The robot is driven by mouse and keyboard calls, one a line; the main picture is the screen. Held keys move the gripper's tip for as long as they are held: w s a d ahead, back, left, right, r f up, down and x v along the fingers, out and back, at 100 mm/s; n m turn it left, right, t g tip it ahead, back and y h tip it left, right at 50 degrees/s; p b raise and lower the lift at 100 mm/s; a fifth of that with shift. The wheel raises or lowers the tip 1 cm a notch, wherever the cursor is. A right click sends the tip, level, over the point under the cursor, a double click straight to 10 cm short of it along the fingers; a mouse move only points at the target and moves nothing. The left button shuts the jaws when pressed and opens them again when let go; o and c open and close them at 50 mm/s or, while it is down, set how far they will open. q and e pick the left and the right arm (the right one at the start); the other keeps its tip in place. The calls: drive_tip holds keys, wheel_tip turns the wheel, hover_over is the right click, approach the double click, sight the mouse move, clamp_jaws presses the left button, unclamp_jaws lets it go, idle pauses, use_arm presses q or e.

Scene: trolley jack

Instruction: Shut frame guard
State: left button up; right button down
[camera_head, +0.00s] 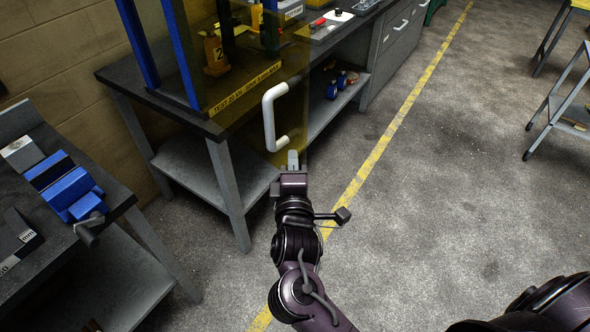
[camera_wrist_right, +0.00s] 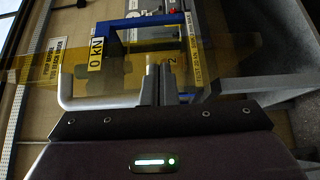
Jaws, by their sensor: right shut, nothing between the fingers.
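The frame guard (camera_head: 296,75) is a see-through yellow panel with a white handle (camera_head: 268,115). It stands swung out from the blue frame (camera_head: 181,50), reaching past the bench's front edge. In the right wrist view, the yellow panel (camera_wrist_right: 235,52) spans the upper part and the handle (camera_wrist_right: 66,88) is left of the fingers. My right gripper (camera_head: 292,160) is shut and empty, just below and right of the handle's lower end. Whether its fingertips (camera_wrist_right: 158,82) touch the panel I cannot tell. My left gripper is not in view.
The frame stands on a grey workbench (camera_head: 125,76) with a lower shelf (camera_head: 190,165). A second bench with a blue vise (camera_head: 68,188) is at left. The floor (camera_head: 430,180) to the right is clear, up to a grey stand (camera_head: 562,110).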

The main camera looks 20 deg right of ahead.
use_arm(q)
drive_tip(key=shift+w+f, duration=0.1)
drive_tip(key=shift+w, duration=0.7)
